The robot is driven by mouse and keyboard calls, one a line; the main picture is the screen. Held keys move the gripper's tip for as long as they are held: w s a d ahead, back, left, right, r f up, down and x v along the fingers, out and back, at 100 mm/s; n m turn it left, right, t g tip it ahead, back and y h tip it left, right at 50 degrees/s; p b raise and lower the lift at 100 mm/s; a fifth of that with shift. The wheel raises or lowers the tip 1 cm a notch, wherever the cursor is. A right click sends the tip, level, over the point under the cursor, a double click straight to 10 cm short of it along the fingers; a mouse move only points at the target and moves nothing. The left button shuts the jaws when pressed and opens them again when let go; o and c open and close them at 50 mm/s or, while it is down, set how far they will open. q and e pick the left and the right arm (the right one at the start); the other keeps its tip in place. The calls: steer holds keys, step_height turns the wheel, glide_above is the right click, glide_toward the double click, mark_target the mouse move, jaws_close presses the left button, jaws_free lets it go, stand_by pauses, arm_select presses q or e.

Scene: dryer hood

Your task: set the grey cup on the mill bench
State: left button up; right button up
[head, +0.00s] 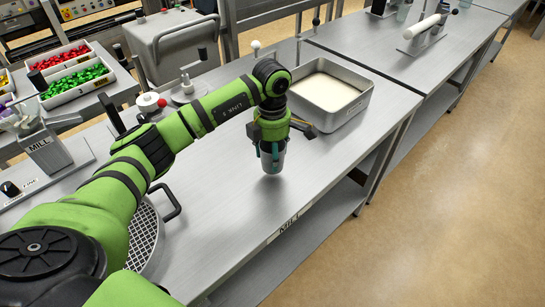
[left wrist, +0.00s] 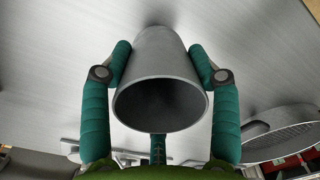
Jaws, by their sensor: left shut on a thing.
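The grey cup (head: 272,163) is in my left gripper (head: 272,150), over the middle of the bench marked MILL (head: 215,235). My left gripper is shut on the cup, with a teal finger on each side of it. In the left wrist view the cup (left wrist: 160,100) shows its open mouth towards the camera and its narrower end towards the bench top. The cup looks upright and very low over the bench; I cannot tell whether its base touches. My right gripper is not in view.
A metal tray of pale material (head: 330,95) stands on the bench behind the cup. A round sieve (head: 145,235) lies on the left, near my arm. A mill (head: 45,150) and bins of red and green pieces (head: 75,75) are further left. Bench top in front of the cup is clear.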

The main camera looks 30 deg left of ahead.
arm_select(q)
step_height(320, 180, down, 2)
steer(key=shift+f+p, duration=0.15)
steer(key=shift+p, duration=0.35)
steer(key=shift+f, duration=0.3)
steer(key=shift+f, duration=0.1)
steer(key=shift+f, duration=0.15)
steer(key=o, duration=1.2)
steer(key=shift+c, duration=0.2)
